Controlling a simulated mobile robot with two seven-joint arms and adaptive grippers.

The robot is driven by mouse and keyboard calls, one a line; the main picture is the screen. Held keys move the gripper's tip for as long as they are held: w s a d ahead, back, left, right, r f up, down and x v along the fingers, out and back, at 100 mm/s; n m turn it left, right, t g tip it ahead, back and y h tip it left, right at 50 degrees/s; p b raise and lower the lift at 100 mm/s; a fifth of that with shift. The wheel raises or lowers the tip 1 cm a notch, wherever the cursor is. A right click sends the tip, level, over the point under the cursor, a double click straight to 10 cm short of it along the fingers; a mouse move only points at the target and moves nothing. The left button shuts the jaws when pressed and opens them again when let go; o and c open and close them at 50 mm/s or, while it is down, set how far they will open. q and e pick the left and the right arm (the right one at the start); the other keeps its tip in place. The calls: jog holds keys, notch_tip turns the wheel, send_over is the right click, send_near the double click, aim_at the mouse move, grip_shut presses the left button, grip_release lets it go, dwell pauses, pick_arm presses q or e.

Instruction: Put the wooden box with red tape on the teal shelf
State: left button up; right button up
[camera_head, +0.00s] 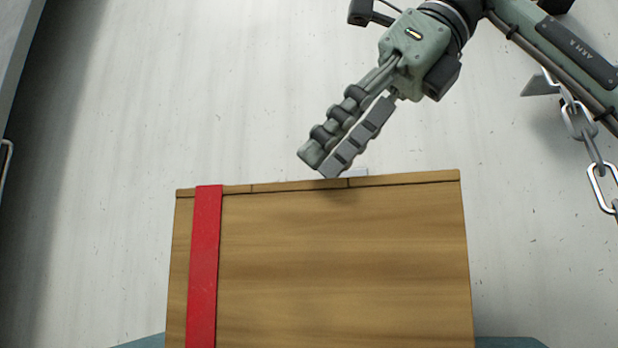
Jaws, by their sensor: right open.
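The wooden box (340,265) fills the lower middle of the head view, and its bottom is cut off by the frame edge. A vertical band of red tape (204,265) runs down its left part. My right gripper (322,167) points down and left from the upper right, with its fingertips just above the box's top edge in the picture. It is open with nothing between its fingers; I cannot tell whether it touches the box. Teal strips (140,342) show at the bottom on both sides of the box; I cannot tell whether they are the shelf. My left gripper is out of view.
A pale scuffed wall or floor surface (200,100) lies behind the box and is mostly clear. A metal chain (590,145) hangs at the right edge. A dark grey edge runs along the left.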

jog(key=v, duration=0.7)
jog(key=shift+s+d+r, duration=0.1)
jog(key=shift+d+r, duration=0.1)
